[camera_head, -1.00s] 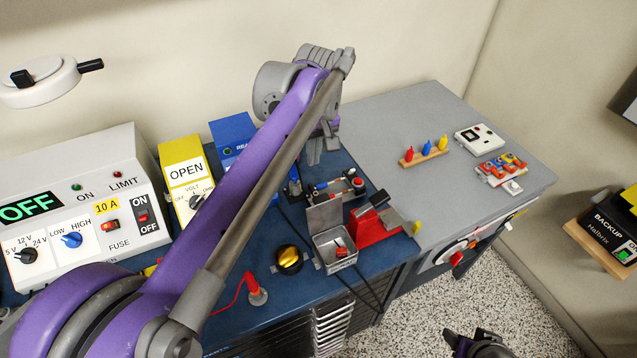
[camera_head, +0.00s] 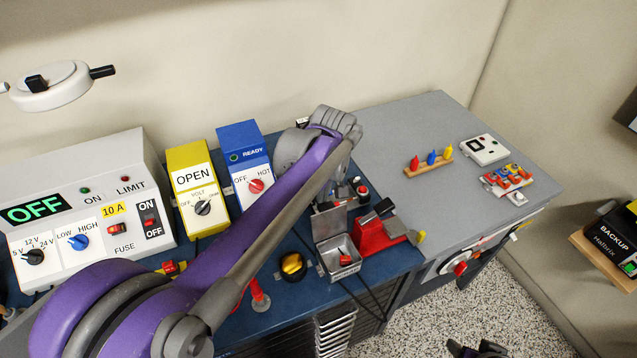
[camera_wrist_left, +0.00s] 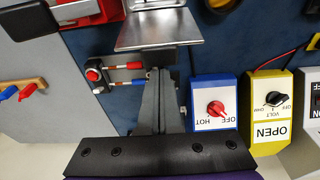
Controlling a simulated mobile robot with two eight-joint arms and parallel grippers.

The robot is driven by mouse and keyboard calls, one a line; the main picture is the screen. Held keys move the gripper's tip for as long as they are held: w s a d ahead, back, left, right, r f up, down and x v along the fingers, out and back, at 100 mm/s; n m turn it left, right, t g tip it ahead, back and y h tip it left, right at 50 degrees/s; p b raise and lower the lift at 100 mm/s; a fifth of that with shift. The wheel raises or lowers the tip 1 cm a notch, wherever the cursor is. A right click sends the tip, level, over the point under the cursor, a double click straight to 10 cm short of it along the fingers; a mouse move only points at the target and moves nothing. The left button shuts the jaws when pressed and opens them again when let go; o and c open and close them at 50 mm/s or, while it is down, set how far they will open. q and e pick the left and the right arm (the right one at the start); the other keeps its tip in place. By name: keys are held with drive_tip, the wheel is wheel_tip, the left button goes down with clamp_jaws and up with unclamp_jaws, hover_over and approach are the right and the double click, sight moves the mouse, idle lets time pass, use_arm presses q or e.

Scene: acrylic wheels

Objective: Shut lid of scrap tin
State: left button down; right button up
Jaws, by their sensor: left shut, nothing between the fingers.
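The scrap tin (camera_head: 341,268) is a small grey metal box on the blue bench top, with a bit of red inside. Its lid (camera_head: 327,223) stands raised at the back edge, so the tin is open. In the left wrist view the lid (camera_wrist_left: 158,30) is a grey plate just beyond my fingertips. My left gripper (camera_wrist_left: 163,72) is shut and empty, behind the lid; I cannot tell whether it touches it. In the head view my own arm mostly hides its fingers. My right gripper (camera_head: 476,350) is cut off at the bottom edge, over the floor.
A red block device (camera_head: 373,236) stands right beside the tin. A yellow-topped black knob (camera_head: 292,265) is to its left, with a black cable near. Blue (camera_head: 243,150) and yellow (camera_head: 186,160) boxes stand behind my left arm. The grey bench top (camera_head: 400,120) has free room.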

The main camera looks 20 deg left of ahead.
use_arm(q)
drive_tip(key=shift+s+d, duration=0.15)
drive_tip(key=shift+d, duration=0.05)
idle(0.4)
